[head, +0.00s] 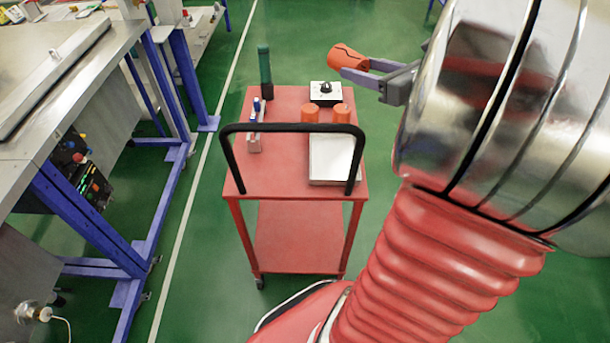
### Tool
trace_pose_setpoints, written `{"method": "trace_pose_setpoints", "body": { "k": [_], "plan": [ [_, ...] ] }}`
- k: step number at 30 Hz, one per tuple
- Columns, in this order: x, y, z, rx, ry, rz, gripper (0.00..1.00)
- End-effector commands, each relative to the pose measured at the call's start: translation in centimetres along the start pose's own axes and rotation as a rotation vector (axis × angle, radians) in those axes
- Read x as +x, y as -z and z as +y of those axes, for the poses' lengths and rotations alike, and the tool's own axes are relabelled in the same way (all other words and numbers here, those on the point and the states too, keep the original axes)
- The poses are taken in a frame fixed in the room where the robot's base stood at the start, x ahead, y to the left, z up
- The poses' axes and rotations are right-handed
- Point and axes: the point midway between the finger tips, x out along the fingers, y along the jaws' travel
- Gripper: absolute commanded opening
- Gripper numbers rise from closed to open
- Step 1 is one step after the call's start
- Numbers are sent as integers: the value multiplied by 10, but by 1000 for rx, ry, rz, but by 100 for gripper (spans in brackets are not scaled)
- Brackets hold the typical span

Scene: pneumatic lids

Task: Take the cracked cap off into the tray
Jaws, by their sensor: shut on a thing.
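My gripper (357,67) is shut on an orange cap (346,55) and holds it in the air, above and beyond the back right of the red cart. A thin dark line runs across the cap's top side, like a crack. The fingers cover part of its lower right side. A pale, shallow tray (332,158) lies on the cart's top at the front right. It looks empty. The held cap is well apart from the tray.
Two orange caps (310,113) (342,112) stand behind the tray. A white box with a black knob (325,92), a dark green bottle-like thing (264,72) and a blue-and-white item (255,125) share the cart (283,178). A black handle (292,127) arches over its front.

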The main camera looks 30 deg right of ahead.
Motion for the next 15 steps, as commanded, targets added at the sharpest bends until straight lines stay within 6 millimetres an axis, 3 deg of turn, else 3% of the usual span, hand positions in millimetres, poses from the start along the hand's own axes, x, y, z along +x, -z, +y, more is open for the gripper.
{"method": "trace_pose_setpoints", "body": {
  "k": [6,15],
  "plan": [
    [5,21,0,2,0,1,25],
    [7,31,0,2,1,0,25]
  ]
}}
